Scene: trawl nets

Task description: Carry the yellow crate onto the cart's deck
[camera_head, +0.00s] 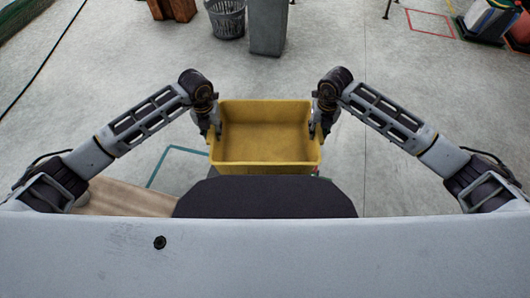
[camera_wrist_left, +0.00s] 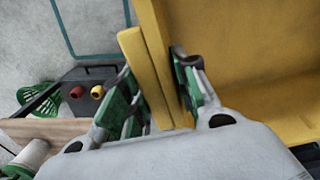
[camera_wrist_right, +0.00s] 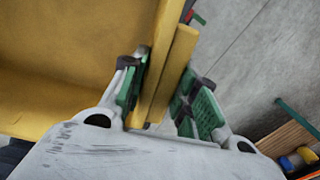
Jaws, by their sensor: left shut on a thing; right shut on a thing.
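The yellow crate (camera_head: 265,146) is held in front of my body in the head view, and it looks empty and about level. My left gripper (camera_head: 214,130) is shut on the crate's left wall; in the left wrist view its green-padded fingers (camera_wrist_left: 160,92) sit either side of the yellow rim. My right gripper (camera_head: 317,130) is shut on the right wall; in the right wrist view its fingers (camera_wrist_right: 160,95) clasp the rim the same way. The cart's deck cannot be made out for certain; a wooden surface (camera_head: 125,199) shows at lower left, partly hidden by my body.
A grey bin (camera_head: 268,28) and a wire basket (camera_head: 227,18) stand beyond the crate. A black box with red and yellow knobs (camera_wrist_left: 88,83) shows in the left wrist view. Brown containers (camera_head: 172,9) stand at the back. Concrete floor around the crate is mostly clear.

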